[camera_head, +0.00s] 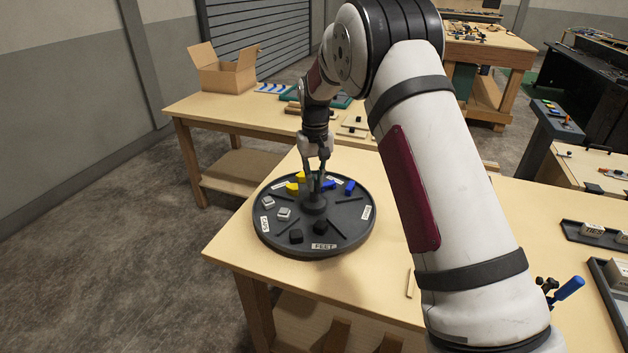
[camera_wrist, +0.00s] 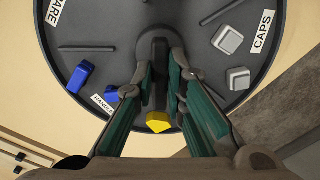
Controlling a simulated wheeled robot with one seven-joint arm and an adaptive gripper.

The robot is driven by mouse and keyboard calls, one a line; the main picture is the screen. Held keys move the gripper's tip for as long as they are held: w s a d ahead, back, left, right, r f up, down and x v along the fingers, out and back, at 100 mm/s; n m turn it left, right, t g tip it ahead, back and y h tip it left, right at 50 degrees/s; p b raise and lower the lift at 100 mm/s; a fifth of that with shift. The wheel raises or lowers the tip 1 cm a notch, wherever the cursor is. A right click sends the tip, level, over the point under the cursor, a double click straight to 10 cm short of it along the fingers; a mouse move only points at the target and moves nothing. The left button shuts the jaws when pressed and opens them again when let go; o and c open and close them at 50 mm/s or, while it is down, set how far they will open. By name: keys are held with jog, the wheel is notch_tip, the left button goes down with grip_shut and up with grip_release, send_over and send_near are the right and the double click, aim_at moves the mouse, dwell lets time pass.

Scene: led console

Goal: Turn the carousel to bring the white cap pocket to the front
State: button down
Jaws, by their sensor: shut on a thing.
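The round dark carousel (camera_head: 345,233) lies on the wooden table, and its rim also shows in the wrist view (camera_wrist: 100,20). Its FEET label (camera_head: 324,246) is at the front in the head view, with black pieces (camera_head: 296,236) behind it. The white-grey caps (camera_head: 284,213) sit at the left, by the CAPS label (camera_head: 265,224); they are at upper right in the wrist view (camera_wrist: 228,40). My gripper (camera_head: 318,187) points down at the middle. Its fingers (camera_wrist: 160,72) are shut on the carousel's dark central post (camera_wrist: 158,48), partly hidden between them.
Blue pieces (camera_head: 349,188) and yellow pieces (camera_head: 292,188) occupy the carousel's far side. Trays with labelled blocks (camera_head: 592,229) and a blue-handled tool (camera_head: 568,288) are at the right. A cardboard box (camera_head: 222,72) stands on the back table. Bare tabletop borders the carousel.

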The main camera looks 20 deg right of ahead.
jog(key=shift+w+d+n+b, duration=0.15)
jog(key=shift+n+b, duration=1.1)
jog(key=shift+n, duration=1.45)
jog(key=shift+d+n+b, duration=0.1)
jog(key=shift+n+b, duration=0.6)
jog(key=shift+n, duration=2.1)
jog(key=c, duration=1.6)
grip_release()
notch_tip(320, 180, up, 12)
